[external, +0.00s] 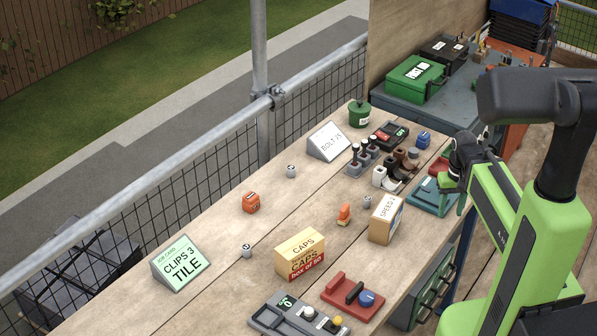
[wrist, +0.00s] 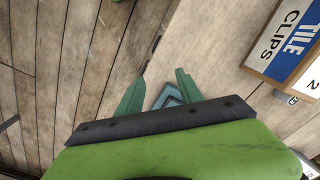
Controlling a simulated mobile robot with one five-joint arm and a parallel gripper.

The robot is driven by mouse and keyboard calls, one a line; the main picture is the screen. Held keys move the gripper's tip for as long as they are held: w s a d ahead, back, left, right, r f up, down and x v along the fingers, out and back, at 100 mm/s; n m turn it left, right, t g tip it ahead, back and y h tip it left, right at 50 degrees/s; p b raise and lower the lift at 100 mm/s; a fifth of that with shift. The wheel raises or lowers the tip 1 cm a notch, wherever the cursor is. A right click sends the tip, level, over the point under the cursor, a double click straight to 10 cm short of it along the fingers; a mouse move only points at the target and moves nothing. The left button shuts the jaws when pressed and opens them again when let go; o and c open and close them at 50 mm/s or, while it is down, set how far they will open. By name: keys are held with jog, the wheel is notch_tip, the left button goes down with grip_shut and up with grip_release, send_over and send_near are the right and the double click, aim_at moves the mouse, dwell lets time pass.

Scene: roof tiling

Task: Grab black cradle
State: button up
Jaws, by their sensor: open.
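A black, boot-shaped piece (external: 395,171), which looks like the black cradle, stands in a row with similar white (external: 380,177) and brown (external: 404,159) pieces at the right side of the bench. My gripper (external: 449,183) is to the right of this row, by the bench's right edge and above a teal tray (external: 428,200). In the wrist view my gripper (wrist: 158,92) has its two green fingers apart. A small part of a teal thing (wrist: 170,98) shows between and beyond them. The black piece cannot be made out in the wrist view.
A cardboard box with a blue label (external: 385,220) stands near the row; it also shows in the wrist view (wrist: 285,38). A grey rack with several posts (external: 362,162) is left of the row.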

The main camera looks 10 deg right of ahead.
jog(key=w+a+r+m+p, duration=0.2)
jog(key=w+r+m+p, duration=0.2)
jog(key=w+m, duration=0.25)
jog(key=w+a+r+m+p, duration=0.35)
jog(key=w+m, duration=0.25)
jog(key=w, duration=0.2)
notch_tip(320, 180, up, 7)
jog(key=m+p, duration=0.6)
jog(key=m, duration=0.8)
send_over(393, 161)
jog(key=f+b, duration=1.2)
jog(key=shift+w+a+f, duration=0.1)
jog(key=shift+a+f, duration=0.1)
jog(key=shift+f, duration=0.15)
jog(key=shift+r, duration=0.1)
jog(key=f+b, duration=0.1)
jog(key=b, duration=0.1)
jog(key=f+b, duration=0.1)
jog(key=f, duration=0.1)
jog(key=f+b, duration=0.2)
jog(key=shift+d+f+b, duration=0.15)
jog(key=shift+d+b, duration=0.1)
jog(key=shift+b, duration=0.05)
grip_shut()
